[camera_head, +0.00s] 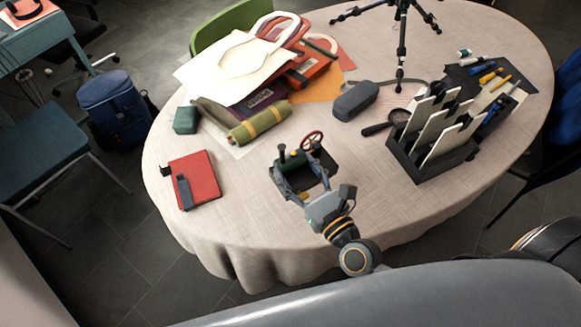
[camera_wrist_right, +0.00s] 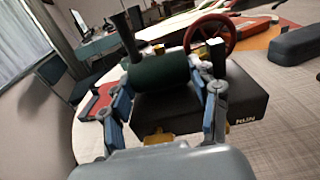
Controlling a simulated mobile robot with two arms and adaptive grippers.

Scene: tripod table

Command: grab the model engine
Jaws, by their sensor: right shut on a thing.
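The model engine (camera_head: 301,163) has a dark base, a green boiler, a dark chimney and a red flywheel. It is at the front middle of the round table. It also shows close up in the right wrist view (camera_wrist_right: 168,84), with its base marked RUN. My right gripper (camera_head: 304,183) reaches in from the front edge, and its fingers are on both sides of the engine. In the wrist view my right gripper (camera_wrist_right: 163,108) is shut on the engine around its boiler. I cannot tell whether the base touches the table. My left gripper is not in view.
A red notebook (camera_head: 194,180) lies to the left. A rolled olive case (camera_head: 260,122), papers and bags (camera_head: 246,58) lie behind the engine. A grey case (camera_head: 356,101) and a dark organizer (camera_head: 403,159) are to the right. A tripod (camera_head: 401,45) stands at the back. The front cloth is clear.

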